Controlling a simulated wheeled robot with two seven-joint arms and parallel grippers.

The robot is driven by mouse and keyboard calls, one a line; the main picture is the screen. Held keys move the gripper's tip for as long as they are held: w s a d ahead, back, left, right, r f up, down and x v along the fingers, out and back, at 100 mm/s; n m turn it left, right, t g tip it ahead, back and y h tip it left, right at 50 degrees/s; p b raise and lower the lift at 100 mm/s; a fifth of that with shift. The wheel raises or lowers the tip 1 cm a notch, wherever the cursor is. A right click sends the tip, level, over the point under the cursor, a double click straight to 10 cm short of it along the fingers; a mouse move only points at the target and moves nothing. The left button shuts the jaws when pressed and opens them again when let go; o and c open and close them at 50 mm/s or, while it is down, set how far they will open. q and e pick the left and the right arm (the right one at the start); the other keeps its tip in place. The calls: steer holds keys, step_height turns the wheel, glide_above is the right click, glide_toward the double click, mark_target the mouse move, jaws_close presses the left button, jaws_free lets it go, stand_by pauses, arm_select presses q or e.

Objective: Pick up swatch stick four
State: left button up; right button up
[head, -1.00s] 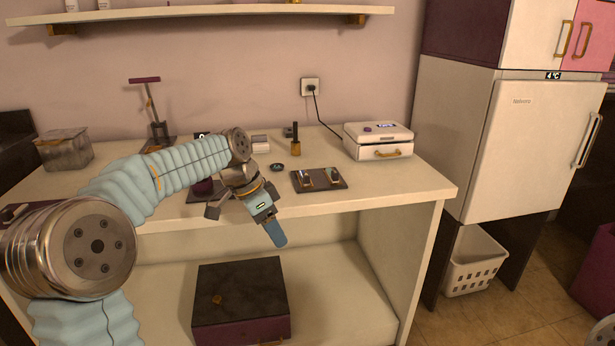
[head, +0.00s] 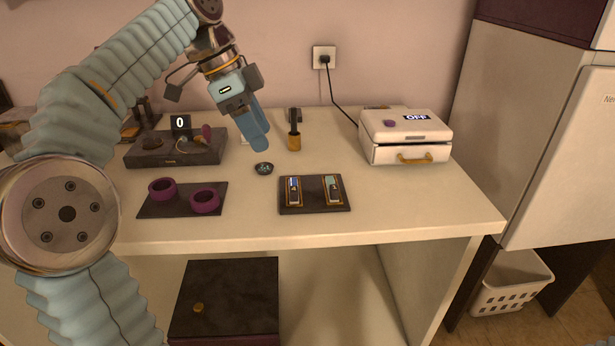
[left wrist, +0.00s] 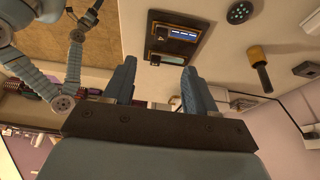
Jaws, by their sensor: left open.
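Two small swatch sticks lie side by side on a dark tray (head: 314,208) near the table's front edge. The left stick (head: 294,191) has a blue top part, the right stick (head: 333,190) a teal one. No number is readable, so I cannot tell which is four. Both also show in the left wrist view, one with blue bars (left wrist: 182,36), the other darker (left wrist: 168,59). My left gripper (head: 257,125) is open and empty, raised above the table behind the tray. Its two blue fingers (left wrist: 157,75) stand apart. My right arm seems to show at the left wrist view's left; its gripper is unclear.
A small dark puck (head: 264,169) and a brass-based black tool (head: 294,130) stand behind the tray. A white box (head: 404,153) marked OFF is at the right. Two purple rings (head: 204,201) lie on a dark plate. Bare tabletop lies right of the tray.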

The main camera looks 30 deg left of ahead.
arm_select(q)
steer(key=b, duration=0.1)
glide_above(293, 189)
steer(key=s+a, duration=0.2)
step_height(293, 189, down, 7)
steer(key=x, duration=0.6)
steer(key=shift+w+a, duration=0.15)
steer(key=shift+w, duration=0.25)
jaws_close()
